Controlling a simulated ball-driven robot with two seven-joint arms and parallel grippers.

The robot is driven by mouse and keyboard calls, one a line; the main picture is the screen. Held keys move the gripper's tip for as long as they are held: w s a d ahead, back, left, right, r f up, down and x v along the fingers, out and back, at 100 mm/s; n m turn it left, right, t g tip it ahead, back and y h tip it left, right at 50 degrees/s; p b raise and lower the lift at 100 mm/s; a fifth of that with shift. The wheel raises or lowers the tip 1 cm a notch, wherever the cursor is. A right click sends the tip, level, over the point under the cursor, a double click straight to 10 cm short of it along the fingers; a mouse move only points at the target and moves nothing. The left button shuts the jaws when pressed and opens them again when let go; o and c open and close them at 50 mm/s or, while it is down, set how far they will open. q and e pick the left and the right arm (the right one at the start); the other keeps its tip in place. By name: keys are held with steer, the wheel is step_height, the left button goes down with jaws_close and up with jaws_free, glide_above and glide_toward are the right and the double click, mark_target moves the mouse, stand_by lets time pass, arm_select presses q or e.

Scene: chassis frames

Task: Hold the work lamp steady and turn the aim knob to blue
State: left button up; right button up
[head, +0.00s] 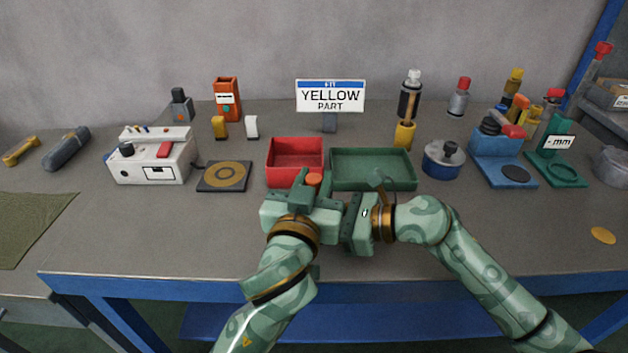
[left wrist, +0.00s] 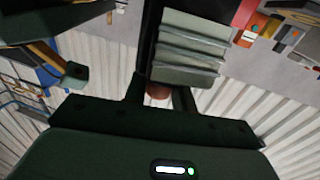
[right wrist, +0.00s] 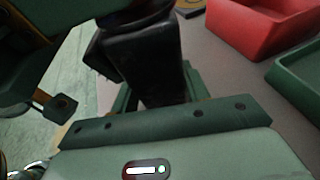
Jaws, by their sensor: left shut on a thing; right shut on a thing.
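The work lamp is largely hidden behind my two grippers, which are close together at the front middle of the bench. My left gripper (head: 322,212) is shut; a small red-brown round piece, seemingly the aim knob (left wrist: 158,91), shows between its fingers in the left wrist view. A grey ribbed block (left wrist: 190,45) and a black bar are just beyond. My right gripper (head: 350,222) is shut on a black block, seemingly the work lamp's body (right wrist: 145,65), in the right wrist view. An orange-red cap (head: 314,179) shows just above my left gripper. I see no blue mark on the knob.
A red tray (head: 294,148) and a green tray (head: 412,172) stand just behind my grippers. A white box device (head: 178,172) is at left, and a blue round pot (head: 430,166) at right.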

arm_select(q)
steer(key=shift+y, duration=0.3)
steer(key=o, duration=1)
